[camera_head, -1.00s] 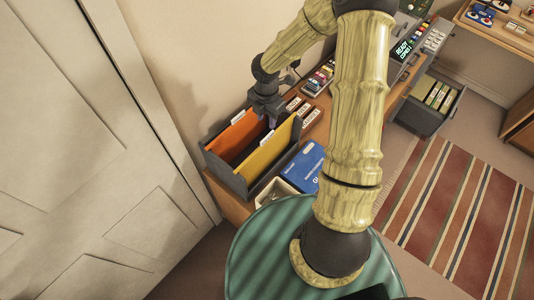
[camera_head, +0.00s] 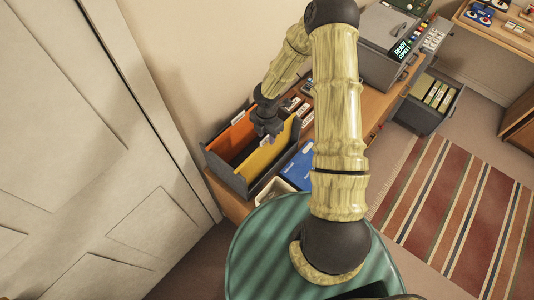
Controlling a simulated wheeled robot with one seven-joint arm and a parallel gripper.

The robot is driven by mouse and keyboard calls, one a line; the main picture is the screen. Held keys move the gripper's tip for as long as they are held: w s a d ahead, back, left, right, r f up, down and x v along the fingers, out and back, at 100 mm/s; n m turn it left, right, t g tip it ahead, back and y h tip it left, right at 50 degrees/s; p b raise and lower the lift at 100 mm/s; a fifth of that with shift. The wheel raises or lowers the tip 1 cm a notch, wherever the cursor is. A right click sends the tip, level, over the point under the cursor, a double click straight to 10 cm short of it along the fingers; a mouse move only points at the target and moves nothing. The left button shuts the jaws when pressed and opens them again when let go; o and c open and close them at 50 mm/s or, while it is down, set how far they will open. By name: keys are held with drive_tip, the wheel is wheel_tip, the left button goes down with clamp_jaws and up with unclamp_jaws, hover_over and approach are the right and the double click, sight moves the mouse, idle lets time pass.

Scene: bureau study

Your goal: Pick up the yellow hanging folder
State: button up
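The yellow hanging folder (camera_head: 262,161) hangs in a dark grey file box (camera_head: 226,177) on the wooden desk, beside an orange folder (camera_head: 238,136) to its left. My gripper (camera_head: 269,135) is over the box at the upper edge of the yellow folder, near its far half, and hides part of that edge. The fingers are small and dark here. I cannot tell whether they are apart, or whether they touch the folder.
A blue box (camera_head: 300,168) lies right of the file box, with a small pale tray (camera_head: 274,190) in front. A grey machine with a lit display (camera_head: 401,47) stands farther back. A panelled door (camera_head: 90,150) is close on the left.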

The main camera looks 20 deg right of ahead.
sight(267, 140)
drive_tip(key=shift+s+f+p, duration=0.15)
drive_tip(key=shift+f+p, duration=0.3)
drive_tip(key=shift+f, duration=1.5)
clamp_jaws()
